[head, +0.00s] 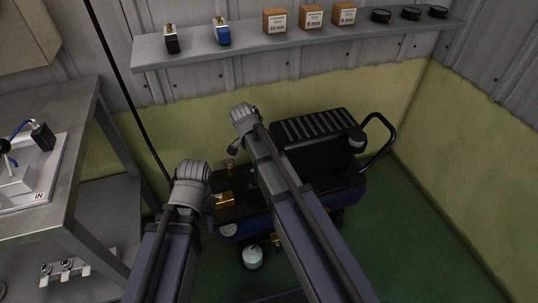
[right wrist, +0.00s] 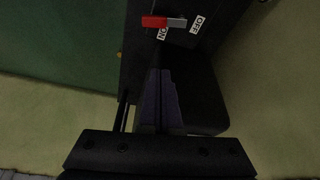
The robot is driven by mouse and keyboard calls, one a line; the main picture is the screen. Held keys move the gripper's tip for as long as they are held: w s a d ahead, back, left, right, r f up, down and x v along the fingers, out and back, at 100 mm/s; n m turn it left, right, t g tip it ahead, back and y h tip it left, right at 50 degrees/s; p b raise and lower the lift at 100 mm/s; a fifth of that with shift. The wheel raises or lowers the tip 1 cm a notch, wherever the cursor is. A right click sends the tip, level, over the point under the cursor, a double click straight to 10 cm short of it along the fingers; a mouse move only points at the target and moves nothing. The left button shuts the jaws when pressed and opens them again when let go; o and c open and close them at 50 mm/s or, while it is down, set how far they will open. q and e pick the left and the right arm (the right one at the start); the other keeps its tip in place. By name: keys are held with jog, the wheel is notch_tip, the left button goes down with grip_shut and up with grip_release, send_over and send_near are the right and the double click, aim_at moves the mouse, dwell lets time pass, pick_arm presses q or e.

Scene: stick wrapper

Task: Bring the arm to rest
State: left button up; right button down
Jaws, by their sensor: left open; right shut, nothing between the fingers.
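My left arm rises from the bottom of the head view, with its grey wrist bent over the dark machine. My left gripper (head: 212,202) is small and dark beside that wrist, open, with its fingertips mostly hidden. My right arm reaches further up and ends in front of the black machine (head: 312,137); its fingers are hard to make out there. In the right wrist view my right gripper (right wrist: 160,100) is shut and empty, its two dark fingers together. Beyond the fingertips is a red and grey switch lever (right wrist: 163,22) between ON and OFF labels.
A metal workbench (head: 60,130) with a device stands at left. The machine's handle (head: 385,140) sticks out right. A white round item (head: 252,258) sits low in front. Green floor (head: 420,240) is clear at right.

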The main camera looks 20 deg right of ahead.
pick_arm(q)
jog(key=shift+r+p, duration=0.35)
jog(key=shift+r, duration=0.4)
pick_arm(e)
jog(key=shift+v, duration=0.8)
